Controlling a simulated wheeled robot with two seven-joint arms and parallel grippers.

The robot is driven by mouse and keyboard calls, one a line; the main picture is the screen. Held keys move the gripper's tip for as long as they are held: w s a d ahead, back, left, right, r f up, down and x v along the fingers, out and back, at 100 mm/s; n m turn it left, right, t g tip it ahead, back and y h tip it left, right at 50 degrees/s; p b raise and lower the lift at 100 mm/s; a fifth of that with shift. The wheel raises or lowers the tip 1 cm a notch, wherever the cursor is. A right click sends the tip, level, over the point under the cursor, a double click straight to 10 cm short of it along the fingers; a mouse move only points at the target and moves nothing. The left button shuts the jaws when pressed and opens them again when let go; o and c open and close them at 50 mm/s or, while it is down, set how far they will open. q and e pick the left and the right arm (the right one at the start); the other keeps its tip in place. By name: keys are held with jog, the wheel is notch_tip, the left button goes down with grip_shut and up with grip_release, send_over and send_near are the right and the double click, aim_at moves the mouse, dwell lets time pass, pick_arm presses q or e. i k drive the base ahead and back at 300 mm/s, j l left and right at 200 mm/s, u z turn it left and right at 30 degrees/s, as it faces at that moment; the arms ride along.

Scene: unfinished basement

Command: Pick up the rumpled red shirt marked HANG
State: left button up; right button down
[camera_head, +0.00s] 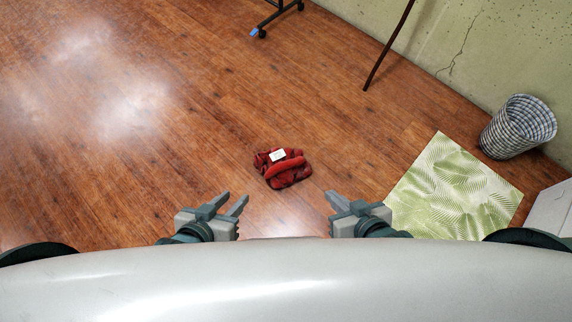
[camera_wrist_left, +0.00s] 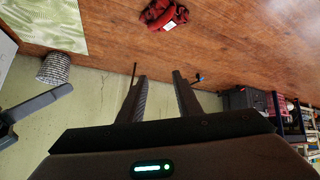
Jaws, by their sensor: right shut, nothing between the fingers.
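The rumpled red shirt (camera_head: 287,170) lies in a small heap on the wooden floor, with dark patches and a white tag (camera_head: 277,155) on top. The tag's lettering is too small to read. The shirt also shows at the top of the left wrist view (camera_wrist_left: 178,14). My left gripper (camera_head: 236,196) is open and empty, to the left and on the near side of the shirt; its spread fingers show in the left wrist view (camera_wrist_left: 160,78). My right gripper (camera_head: 329,194) is shut and empty, to the right and on the near side of the shirt. Neither touches the shirt.
A green leaf-patterned mat (camera_head: 455,190) lies at the right, with a woven basket (camera_head: 518,126) by the wall beyond it. A dark pole (camera_head: 388,47) and a wheeled stand (camera_head: 277,14) are at the back. The floor around the shirt is clear.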

aim_at(287, 166)
jog(key=i+l+u, duration=0.2)
jog(key=l, duration=0.15)
jog(key=i+l+u, duration=0.2)
jog(key=l, duration=0.15)
jog(key=l+u, duration=0.2)
jog(key=l, duration=0.2)
jog(key=i+l+u, duration=0.15)
jog(key=l, duration=0.25)
jog(key=l+u, duration=0.2)
jog(key=l, duration=0.2)
